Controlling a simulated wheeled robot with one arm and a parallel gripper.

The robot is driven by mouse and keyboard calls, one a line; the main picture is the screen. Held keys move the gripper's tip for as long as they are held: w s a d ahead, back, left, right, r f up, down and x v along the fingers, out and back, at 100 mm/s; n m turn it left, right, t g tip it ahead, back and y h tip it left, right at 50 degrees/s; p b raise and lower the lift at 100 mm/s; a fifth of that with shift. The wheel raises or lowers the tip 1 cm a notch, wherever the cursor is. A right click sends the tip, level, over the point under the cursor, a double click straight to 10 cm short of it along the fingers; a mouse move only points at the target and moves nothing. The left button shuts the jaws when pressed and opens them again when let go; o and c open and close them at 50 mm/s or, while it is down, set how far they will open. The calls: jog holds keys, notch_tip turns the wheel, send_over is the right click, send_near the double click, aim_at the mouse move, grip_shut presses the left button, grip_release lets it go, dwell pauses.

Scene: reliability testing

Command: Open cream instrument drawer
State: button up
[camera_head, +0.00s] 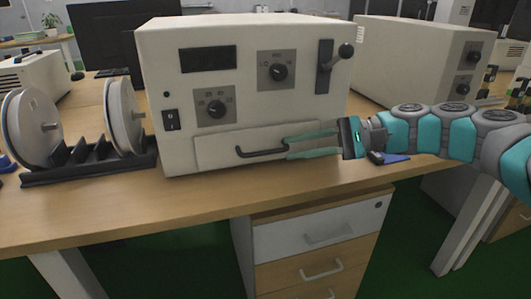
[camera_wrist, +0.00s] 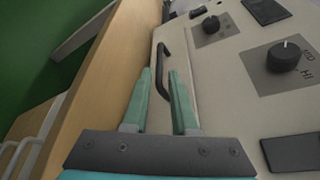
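The cream instrument (camera_head: 245,90) stands on the wooden desk. Its drawer (camera_head: 222,150) is at the bottom of the front and looks shut. The drawer has a dark bar handle (camera_head: 262,152), which also shows in the wrist view (camera_wrist: 162,70). My gripper (camera_head: 287,147) reaches in from the right. Its two green fingers are apart, with the tips by the right end of the handle. In the wrist view, my gripper (camera_wrist: 160,75) is open, and the handle's near end lies between or just beyond the fingertips. I cannot tell whether they touch it.
The instrument front carries knobs (camera_head: 278,71), a switch (camera_head: 171,120) and a lever (camera_head: 344,52). A dark rack with reels (camera_head: 90,162) stands left. A second cream instrument (camera_head: 425,58) stands right. A desk pedestal (camera_head: 315,235) is below. A blue item (camera_head: 395,158) lies near my wrist.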

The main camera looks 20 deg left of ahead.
aim_at(274, 151)
jog(key=x, duration=0.7)
grip_shut()
dwell(1.3)
